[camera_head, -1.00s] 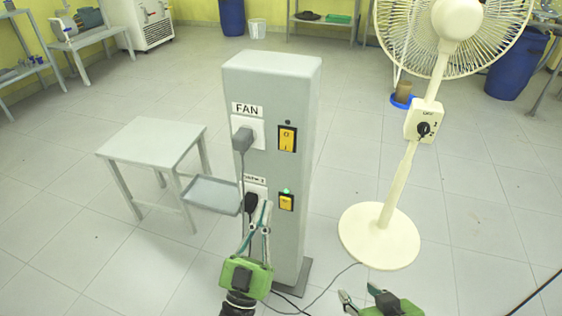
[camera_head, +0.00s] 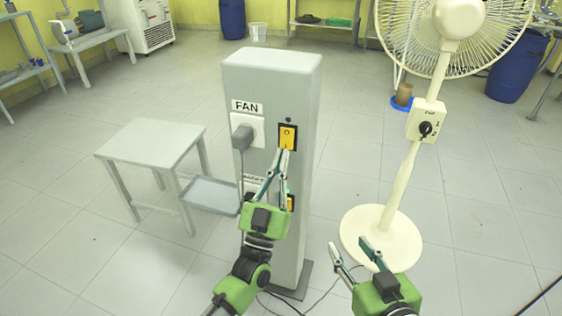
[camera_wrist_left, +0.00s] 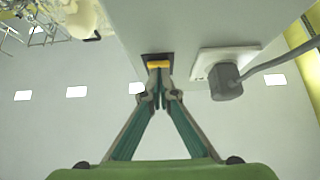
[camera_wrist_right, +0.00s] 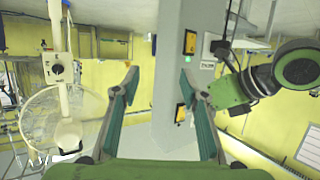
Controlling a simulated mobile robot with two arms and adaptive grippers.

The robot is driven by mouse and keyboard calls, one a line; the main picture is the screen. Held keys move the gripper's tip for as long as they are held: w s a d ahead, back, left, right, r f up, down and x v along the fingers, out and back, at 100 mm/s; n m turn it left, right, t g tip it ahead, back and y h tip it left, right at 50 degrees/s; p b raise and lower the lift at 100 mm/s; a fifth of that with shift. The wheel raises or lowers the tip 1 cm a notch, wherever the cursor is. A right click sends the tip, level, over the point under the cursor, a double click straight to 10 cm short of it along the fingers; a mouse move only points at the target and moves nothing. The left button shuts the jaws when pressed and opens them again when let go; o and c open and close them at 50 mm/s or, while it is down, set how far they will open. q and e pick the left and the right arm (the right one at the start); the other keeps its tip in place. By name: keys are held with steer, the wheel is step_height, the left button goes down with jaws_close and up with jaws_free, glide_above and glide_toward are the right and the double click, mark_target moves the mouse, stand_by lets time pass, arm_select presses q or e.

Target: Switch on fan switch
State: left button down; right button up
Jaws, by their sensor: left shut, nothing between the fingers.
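The fan switch is a yellow rocker (camera_head: 287,137) in a black frame on the grey pillar (camera_head: 270,75), right of the FAN label. It also shows in the left wrist view (camera_wrist_left: 158,64) and the right wrist view (camera_wrist_right: 190,42). My left gripper (camera_head: 283,152) is shut and empty. Its fingertips are at the lower edge of the fan switch; whether they touch it I cannot tell. The lamp above this switch looks dark. A second yellow switch (camera_head: 290,203) sits lower, partly hidden by my left gripper. My right gripper (camera_head: 354,254) is open and empty, low and right of the pillar.
A grey plug (camera_head: 242,137) sits in the socket under the FAN label. A white pedestal fan (camera_head: 425,120) stands to the right. A small grey table (camera_head: 155,142) and a tray (camera_head: 210,194) are left of the pillar.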

steer(key=shift+w+r, duration=0.1)
steer(key=shift+r, duration=0.05)
arm_select(q)
steer(key=shift+w+f+b, duration=0.2)
steer(key=shift+w+b, duration=0.05)
steer(key=shift+b, duration=0.65)
steer(key=shift+w+d+t+b, duration=0.15)
steer(key=shift+t+b, duration=0.25)
steer(key=shift+b, duration=0.25)
steer(key=shift+r, duration=0.1)
arm_select(e)
step_height(320, 180, up, 14)
steer(key=a+t+y, duration=0.2)
steer(key=t, duration=0.5)
steer(key=shift+w+t+y, duration=0.2)
steer(key=shift+t+y, duration=0.1)
steer(key=shift+y, duration=0.1)
steer(key=shift+r, duration=0.15)
